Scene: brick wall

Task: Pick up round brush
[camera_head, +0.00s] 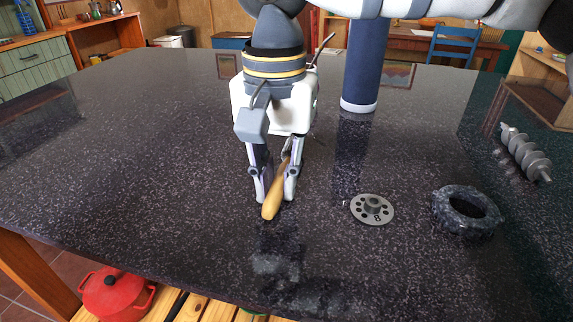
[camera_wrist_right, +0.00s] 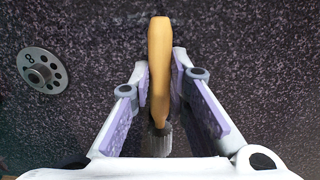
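The round brush has a tan wooden handle (camera_head: 273,203) that points toward the front of the dark table, slightly tilted in the head view. My right gripper (camera_head: 276,198) points down over it, one finger on each side of the handle. In the right wrist view the handle (camera_wrist_right: 159,65) lies between the two finger pads, which appear to press against it. The grey bristle end (camera_wrist_right: 157,138) sits back under the palm, partly hidden. I cannot tell whether the brush touches the table. My left gripper is not in view.
A grey metal disc with holes (camera_head: 372,209) lies right of the gripper and also shows in the wrist view (camera_wrist_right: 42,70). The table's left side is clear.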

